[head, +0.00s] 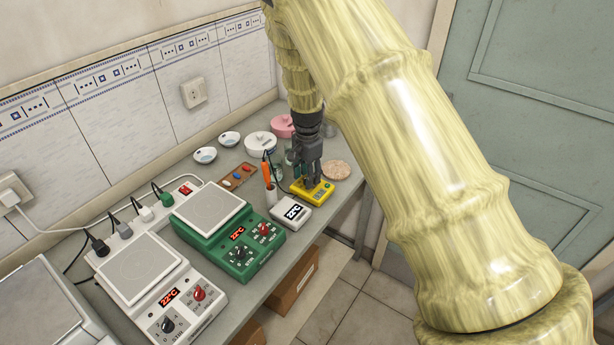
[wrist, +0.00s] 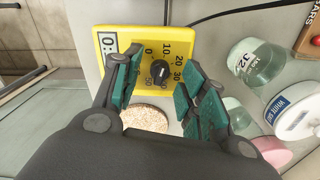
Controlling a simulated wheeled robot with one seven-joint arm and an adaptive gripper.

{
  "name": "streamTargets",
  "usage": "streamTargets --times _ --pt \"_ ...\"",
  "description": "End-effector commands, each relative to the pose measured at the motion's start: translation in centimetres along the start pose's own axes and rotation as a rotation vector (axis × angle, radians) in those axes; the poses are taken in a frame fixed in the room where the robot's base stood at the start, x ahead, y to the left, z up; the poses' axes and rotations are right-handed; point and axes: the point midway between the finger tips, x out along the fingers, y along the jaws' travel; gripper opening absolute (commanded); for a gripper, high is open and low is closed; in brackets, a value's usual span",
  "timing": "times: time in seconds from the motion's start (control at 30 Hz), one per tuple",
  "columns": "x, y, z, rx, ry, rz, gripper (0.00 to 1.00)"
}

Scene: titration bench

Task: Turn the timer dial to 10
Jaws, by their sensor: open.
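The yellow timer (head: 314,191) lies at the right end of the bench, beyond the white display box. In the wrist view the timer (wrist: 119,39) shows its face with numbers around a dark dial (wrist: 157,73) and a display at its left, partly hidden by a finger. The dial's white mark appears to point right, between the 20 and 30 side; its exact setting is hard to read. My gripper (wrist: 158,92) is open, with its teal-padded fingers on either side of the dial. I cannot tell whether they touch it. In the head view my gripper (head: 308,175) is over the timer.
A round cork mat (wrist: 145,117) lies beside the timer. A glass bottle (wrist: 257,62) and a white tub (wrist: 293,110) stand to the right in the wrist view. A white display box (head: 292,212), an orange-handled probe (head: 267,174) and a green hotplate (head: 232,236) are nearby. The bench edge is close.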

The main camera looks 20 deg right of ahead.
Motion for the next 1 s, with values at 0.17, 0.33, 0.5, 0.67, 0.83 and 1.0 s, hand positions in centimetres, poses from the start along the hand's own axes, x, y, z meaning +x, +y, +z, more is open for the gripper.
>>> streamTargets --times 0.17,0.33,0.5,0.67,0.83,1.0 --pt "-2.8 -0.1 0.0 0.0 0.002 -0.003 0.42" --pt "-6.0 -0.1 0.0 0.001 0.001 -0.003 0.42" --pt "-8.8 0.0 0.0 0.0 0.001 -0.002 0.42" --pt "-10.5 -0.1 0.0 0.001 0.0 -0.002 0.42" --pt "-11.2 0.0 0.0 0.001 0.0 0.0 0.42" --pt "-11.3 0.0 0.0 0.001 0.0 0.0 0.42"
